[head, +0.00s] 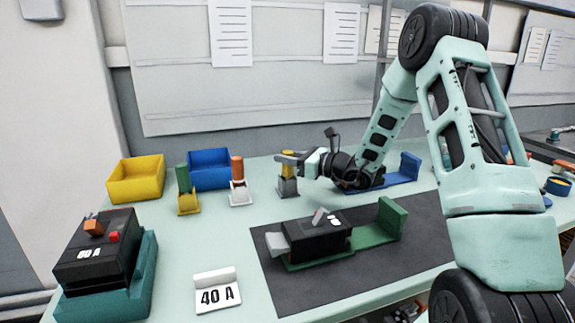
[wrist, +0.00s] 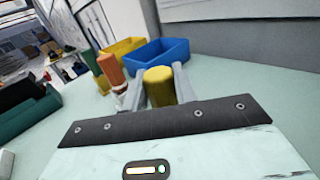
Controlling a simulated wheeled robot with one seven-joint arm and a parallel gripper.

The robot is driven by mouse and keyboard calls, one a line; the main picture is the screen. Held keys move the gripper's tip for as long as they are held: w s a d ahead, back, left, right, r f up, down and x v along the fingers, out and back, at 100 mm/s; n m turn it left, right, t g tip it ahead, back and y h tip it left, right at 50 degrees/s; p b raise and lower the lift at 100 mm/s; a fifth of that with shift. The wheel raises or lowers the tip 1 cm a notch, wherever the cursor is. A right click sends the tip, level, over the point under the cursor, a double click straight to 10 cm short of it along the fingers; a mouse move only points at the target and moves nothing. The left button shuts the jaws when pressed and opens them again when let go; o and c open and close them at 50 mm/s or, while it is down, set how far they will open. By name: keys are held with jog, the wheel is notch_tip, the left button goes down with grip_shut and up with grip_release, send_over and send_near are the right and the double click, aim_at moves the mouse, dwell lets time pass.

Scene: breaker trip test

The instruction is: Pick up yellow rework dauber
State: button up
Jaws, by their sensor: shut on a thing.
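The yellow rework dauber (head: 288,165) stands upright in a small grey holder (head: 287,187) on the bench in the head view. Its yellow top also shows in the wrist view (wrist: 159,86), between the two fingers. My gripper (head: 292,160) reaches in from the right and is shut on the dauber near its top. In the wrist view my gripper (wrist: 157,88) has a grey finger on each side of the dauber. The lower part of the dauber is hidden by the holder and the gripper.
An orange dauber (head: 237,168) in a white holder and a green dauber (head: 183,179) in a yellow holder stand to the left. Yellow (head: 136,190) and blue (head: 209,183) bins sit behind. A black breaker (head: 317,236) on a green fixture lies in front, beside a 40 A card (head: 216,293).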

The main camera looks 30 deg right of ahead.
notch_tip(320, 180, up, 10)
dwell(0.5)
dwell(0.6)
